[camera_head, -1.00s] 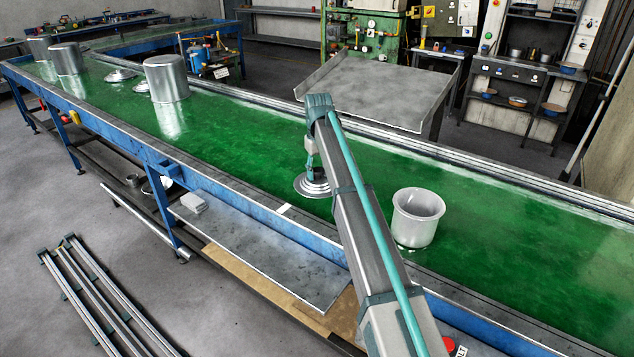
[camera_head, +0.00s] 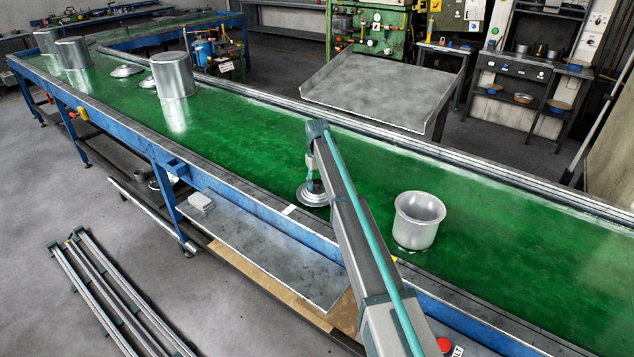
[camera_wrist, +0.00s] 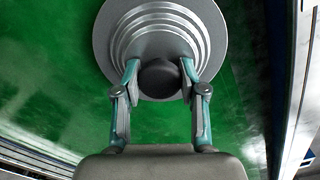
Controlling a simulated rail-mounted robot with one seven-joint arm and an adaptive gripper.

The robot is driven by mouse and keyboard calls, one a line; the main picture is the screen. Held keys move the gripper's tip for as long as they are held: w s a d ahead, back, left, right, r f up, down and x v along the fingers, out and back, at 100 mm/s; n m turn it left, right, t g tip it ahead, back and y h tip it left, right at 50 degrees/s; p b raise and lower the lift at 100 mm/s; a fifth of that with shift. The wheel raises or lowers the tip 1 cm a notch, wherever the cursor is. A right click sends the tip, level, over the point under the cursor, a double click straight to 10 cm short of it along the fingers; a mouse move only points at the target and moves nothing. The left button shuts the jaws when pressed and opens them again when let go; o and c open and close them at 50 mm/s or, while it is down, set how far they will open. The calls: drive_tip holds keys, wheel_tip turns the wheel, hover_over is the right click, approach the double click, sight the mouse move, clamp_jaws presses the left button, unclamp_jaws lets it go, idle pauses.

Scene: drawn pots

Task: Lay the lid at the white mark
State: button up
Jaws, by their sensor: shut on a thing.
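The round grey lid (camera_head: 312,198) with stepped rings lies flat-side down under my gripper (camera_head: 311,178), over the green belt. In the wrist view my gripper (camera_wrist: 159,72) is shut on the dark knob of the lid (camera_wrist: 122,32), one finger on each side. I cannot tell whether the lid touches the belt or hangs just above it. The white mark (camera_head: 289,210) is a small pale strip on the near edge of the belt line, a little left of and nearer than the lid.
An open silver pot (camera_head: 419,222) stands on the green belt (camera_head: 250,150) to the right of my arm. Farther left are upturned pots (camera_head: 173,75) and other lids (camera_head: 127,71). A grey metal tray table (camera_head: 380,92) stands behind. The belt around the lid is clear.

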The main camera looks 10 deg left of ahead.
sight(317, 181)
drive_tip(key=shift+f, duration=0.2)
drive_tip(key=shift+f, duration=0.2)
drive_tip(key=o, duration=1.2)
drive_tip(key=shift+r, duration=0.1)
wheel_tip(317, 181, up, 12)
drive_tip(key=b, duration=0.3)
drive_tip(key=shift+r+b, duration=0.15)
drive_tip(key=shift+b, duration=0.15)
